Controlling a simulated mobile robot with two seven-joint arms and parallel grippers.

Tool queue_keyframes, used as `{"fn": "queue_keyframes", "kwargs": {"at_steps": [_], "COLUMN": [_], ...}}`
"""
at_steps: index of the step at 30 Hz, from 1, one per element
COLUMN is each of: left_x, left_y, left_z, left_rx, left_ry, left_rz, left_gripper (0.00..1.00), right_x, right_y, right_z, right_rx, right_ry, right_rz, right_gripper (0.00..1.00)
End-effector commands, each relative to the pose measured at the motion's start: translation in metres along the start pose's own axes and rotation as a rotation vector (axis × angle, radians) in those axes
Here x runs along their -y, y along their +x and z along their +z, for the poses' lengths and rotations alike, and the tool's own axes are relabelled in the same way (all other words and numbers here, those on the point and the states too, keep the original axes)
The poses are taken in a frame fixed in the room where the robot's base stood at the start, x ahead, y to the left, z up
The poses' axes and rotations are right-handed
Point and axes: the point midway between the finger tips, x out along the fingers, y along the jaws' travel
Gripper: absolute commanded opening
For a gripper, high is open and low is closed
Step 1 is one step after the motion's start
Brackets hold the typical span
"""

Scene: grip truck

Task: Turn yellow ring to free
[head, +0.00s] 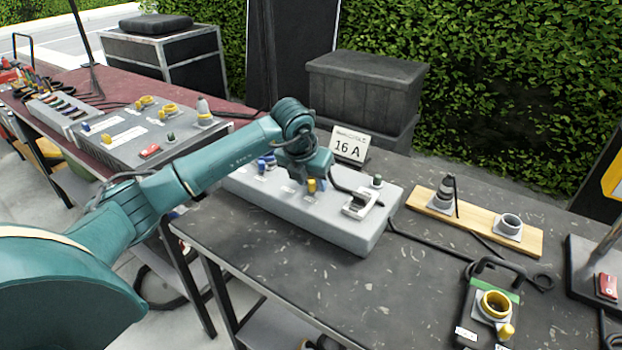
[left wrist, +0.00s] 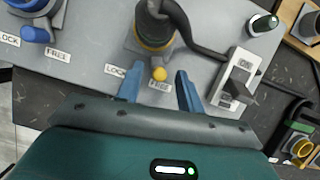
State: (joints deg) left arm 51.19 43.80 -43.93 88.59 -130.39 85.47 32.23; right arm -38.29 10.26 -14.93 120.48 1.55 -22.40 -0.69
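The yellow ring (left wrist: 152,43) sits around the base of a black plug (left wrist: 153,22) on a light grey panel box (head: 345,228). Its yellow knob (left wrist: 159,74) points toward my gripper, just above the FREE label (left wrist: 160,86); the LOCK label (left wrist: 115,70) is to its left. In the head view a small yellow part (head: 311,185) shows beside my gripper. My left gripper (left wrist: 158,85) is open, with one blue finger on each side of the knob and gaps to both. The head view mostly hides its fingertips. My right gripper is not in view.
A switch (left wrist: 238,76) with an ON label and a black cable stand right of the ring. A blue ring (left wrist: 36,33) is to its left. A 16 A sign (head: 348,146) stands behind the box. Another yellow ring (head: 495,303) is at the lower right.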

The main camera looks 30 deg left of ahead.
Motion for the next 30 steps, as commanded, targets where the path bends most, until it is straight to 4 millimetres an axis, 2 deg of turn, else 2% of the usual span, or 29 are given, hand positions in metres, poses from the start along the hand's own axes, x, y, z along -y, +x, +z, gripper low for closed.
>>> {"fn": "queue_keyframes", "kwargs": {"at_steps": [5, 12, 18, 24, 30], "left_x": [-0.001, 0.0, 0.0, 0.0, 0.0], "left_y": [-0.021, -0.075, -0.112, -0.129, -0.131], "left_z": [0.001, 0.001, 0.001, 0.0, 0.0], "left_rx": [0.007, 0.008, 0.006, 0.003, 0.001], "left_ry": [0.0, 0.001, 0.001, 0.0, 0.0], "left_rz": [0.0, -0.001, 0.0, -0.001, 0.0], "left_gripper": [0.37, 0.37, 0.37, 0.37, 0.37], "right_x": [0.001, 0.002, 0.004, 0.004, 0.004], "right_y": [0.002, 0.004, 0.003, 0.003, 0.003], "right_z": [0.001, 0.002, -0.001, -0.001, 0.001], "right_rx": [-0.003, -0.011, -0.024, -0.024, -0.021], "right_ry": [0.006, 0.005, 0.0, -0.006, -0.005], "right_rz": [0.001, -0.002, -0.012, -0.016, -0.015], "right_gripper": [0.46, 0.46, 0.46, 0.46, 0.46]}}
